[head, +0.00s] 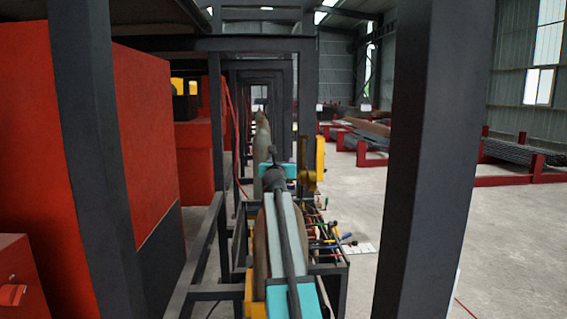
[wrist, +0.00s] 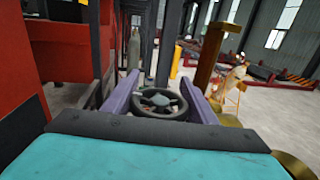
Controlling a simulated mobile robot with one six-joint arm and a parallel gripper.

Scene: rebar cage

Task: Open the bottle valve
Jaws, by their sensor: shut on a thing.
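The valve handwheel (wrist: 144,99) is a dark round wheel with spokes, low in the middle of the wrist view. My gripper (wrist: 158,103) has its two purple fingers on the left and right sides of the wheel and is shut on it. The valve body and the bottle under the wheel are hidden by my wrist. In the head view my arm covers the middle, and the fingers and wheel cannot be made out there. A grey-green bottle (wrist: 133,54) stands upright beyond the wheel.
Dark steel posts (head: 430,150) frame the view on both sides. Red cabinets (head: 130,130) stand close on the left. A rack with coloured-handled tools (head: 325,235) is right of my arm. Open concrete floor (head: 350,205) lies further right, with red stands holding bars (head: 515,152) beyond.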

